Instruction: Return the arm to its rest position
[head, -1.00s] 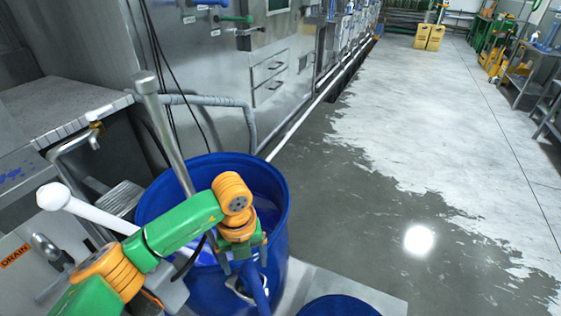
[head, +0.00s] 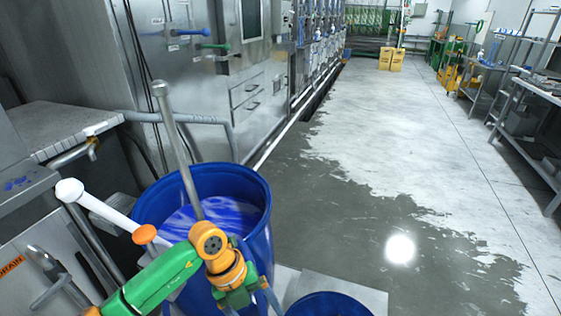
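My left arm, green and orange, comes in from the lower left in the head view. It is bent in front of the large blue barrel (head: 259,245). Blue liquid (head: 215,215) shows inside the barrel. A grey metal rod (head: 181,150) stands tilted in the barrel, and a white round-ended handle (head: 95,203) leans at its left. My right gripper is not in view.
A second blue container (head: 328,305) stands at the bottom on a light grey platform (head: 362,292). A stainless machine (head: 255,100) and a grey worktop (head: 60,128) are on the left. Wet floor (head: 340,215) lies open to the right, with yellow boxes (head: 391,59) far back.

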